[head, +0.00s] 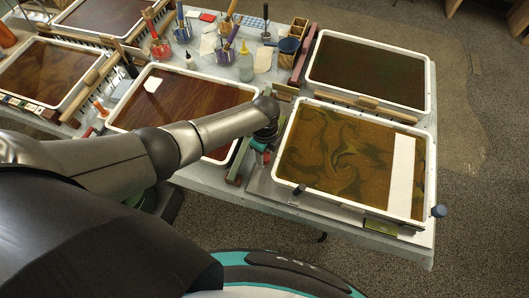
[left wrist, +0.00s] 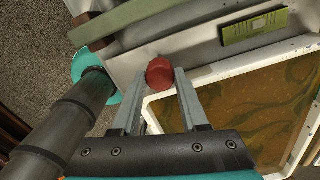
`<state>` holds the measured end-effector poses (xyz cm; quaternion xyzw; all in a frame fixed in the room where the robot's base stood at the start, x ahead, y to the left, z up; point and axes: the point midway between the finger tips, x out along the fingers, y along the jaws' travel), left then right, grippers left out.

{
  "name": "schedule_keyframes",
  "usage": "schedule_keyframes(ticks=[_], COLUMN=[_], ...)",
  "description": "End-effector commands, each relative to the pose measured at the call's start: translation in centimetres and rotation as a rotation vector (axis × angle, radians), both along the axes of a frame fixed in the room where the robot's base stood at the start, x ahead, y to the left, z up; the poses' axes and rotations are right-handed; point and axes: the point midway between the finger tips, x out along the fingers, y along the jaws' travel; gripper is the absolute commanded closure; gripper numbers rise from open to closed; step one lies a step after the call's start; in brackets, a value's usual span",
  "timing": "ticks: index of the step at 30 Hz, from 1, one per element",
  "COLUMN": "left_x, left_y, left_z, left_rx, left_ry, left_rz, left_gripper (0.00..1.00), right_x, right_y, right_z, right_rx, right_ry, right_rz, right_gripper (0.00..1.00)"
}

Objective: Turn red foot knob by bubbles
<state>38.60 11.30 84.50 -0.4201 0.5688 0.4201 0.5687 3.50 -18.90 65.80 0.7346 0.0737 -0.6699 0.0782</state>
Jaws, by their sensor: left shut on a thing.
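The red knob (left wrist: 160,72) is a small round cap in the left wrist view, at the outside corner of a white-rimmed tray (left wrist: 150,101). My left gripper (left wrist: 160,76) is shut on it, one finger on each side. In the head view my left gripper (head: 264,146) reaches down at the left side of the front right tray (head: 283,152), and its fingers are mostly hidden by my arm. A yellow-green ridged piece (left wrist: 254,27) lies beyond the knob; I cannot make out bubbles on it. My right gripper is not in view.
The front right tray holds swirled brown marbling and a white strip (head: 402,175). A green block (head: 381,227) sits at the front. Tool cups (head: 183,32) and another tray (head: 366,70) stand behind.

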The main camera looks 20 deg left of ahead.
Motion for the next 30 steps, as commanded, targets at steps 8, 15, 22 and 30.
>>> schedule_keyframes(ticks=[8,15,22,30], left_x=[-0.1,0.0,0.0,0.1], left_y=[0.1,0.0,0.0,0.0], left_z=[-0.1,0.0,0.3,3.6], left_rx=[0.002,0.001,0.000,-0.001], left_ry=[0.003,0.001,-0.001,-0.003], left_rz=[0.002,0.002,0.002,0.001], left_gripper=[0.43,0.26,0.26,0.26], right_x=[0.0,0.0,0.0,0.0], right_y=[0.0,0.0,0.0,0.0], right_z=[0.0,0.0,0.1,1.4], right_rx=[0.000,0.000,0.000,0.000], right_ry=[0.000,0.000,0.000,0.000], right_rz=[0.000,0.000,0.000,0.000], right_gripper=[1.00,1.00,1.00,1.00])
